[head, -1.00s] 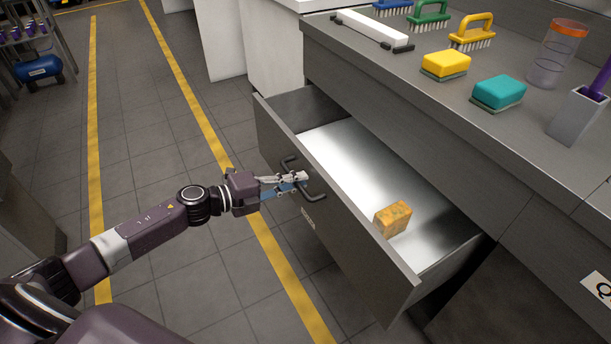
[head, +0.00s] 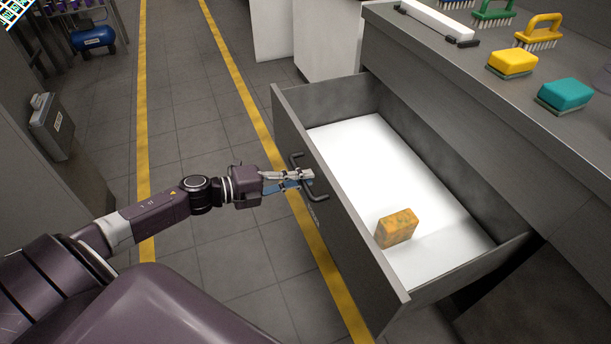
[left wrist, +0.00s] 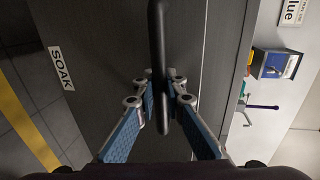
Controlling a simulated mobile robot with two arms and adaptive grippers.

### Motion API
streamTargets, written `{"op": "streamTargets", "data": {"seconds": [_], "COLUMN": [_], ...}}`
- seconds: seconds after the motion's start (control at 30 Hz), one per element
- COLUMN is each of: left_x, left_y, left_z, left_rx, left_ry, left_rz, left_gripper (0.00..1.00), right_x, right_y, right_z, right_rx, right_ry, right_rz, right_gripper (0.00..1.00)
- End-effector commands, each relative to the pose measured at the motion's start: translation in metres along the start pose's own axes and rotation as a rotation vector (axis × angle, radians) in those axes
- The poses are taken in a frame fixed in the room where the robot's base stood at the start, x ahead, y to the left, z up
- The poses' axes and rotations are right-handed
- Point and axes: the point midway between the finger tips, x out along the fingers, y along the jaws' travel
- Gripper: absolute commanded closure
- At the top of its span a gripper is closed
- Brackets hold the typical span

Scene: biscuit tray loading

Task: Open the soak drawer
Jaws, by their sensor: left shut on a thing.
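The soak drawer (head: 345,232) is pulled well out from under the grey counter in the head view. Its inside shows a bright floor with an orange-yellow speckled sponge (head: 397,229) lying on it. The dark bar handle (head: 318,189) is on the drawer front. My left gripper (head: 306,180) is shut on this handle. In the left wrist view the handle (left wrist: 158,60) runs between the two blue-padded fingers of my left gripper (left wrist: 162,100), beside the label reading SOAK (left wrist: 61,68). My right gripper is out of view.
On the counter (head: 455,95) are a yellow sponge (head: 512,62), a teal sponge (head: 566,94), brushes and a white bar-shaped tool (head: 437,20). Tiled floor with yellow lines (head: 240,90) lies clear left of the drawer. A grey cabinet stands at far left.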

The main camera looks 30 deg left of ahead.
Motion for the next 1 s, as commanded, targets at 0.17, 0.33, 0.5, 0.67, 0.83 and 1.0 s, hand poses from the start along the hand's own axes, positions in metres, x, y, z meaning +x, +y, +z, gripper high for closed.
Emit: {"op": "streamTargets", "data": {"seconds": [0.17, 0.33, 0.5, 0.67, 0.83, 1.0], "left_x": [-0.0017, -0.0017, -0.0016, -0.0016, -0.0015, -0.0052], "left_y": [0.0012, 0.0012, 0.0011, 0.0008, 0.0005, 0.0008], "left_z": [-0.0004, -0.0003, -0.0004, -0.0002, -0.0001, 0.0000], "left_rx": [-0.001, -0.001, -0.001, -0.001, 0.000, -0.001], "left_ry": [0.001, 0.001, 0.001, 0.001, 0.000, 0.000], "left_rz": [0.001, 0.001, 0.001, 0.001, 0.000, 0.001], "left_gripper": [1.00, 1.00, 0.85, 0.72, 0.72, 0.72], "right_x": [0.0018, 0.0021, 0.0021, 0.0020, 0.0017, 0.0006], "right_y": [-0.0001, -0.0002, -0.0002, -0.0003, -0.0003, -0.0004], "right_z": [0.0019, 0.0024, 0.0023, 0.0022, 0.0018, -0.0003], "right_rx": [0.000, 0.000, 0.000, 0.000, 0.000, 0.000], "right_ry": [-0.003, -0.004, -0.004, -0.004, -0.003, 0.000], "right_rz": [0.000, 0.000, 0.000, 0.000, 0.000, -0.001], "right_gripper": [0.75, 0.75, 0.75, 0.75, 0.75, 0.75]}}
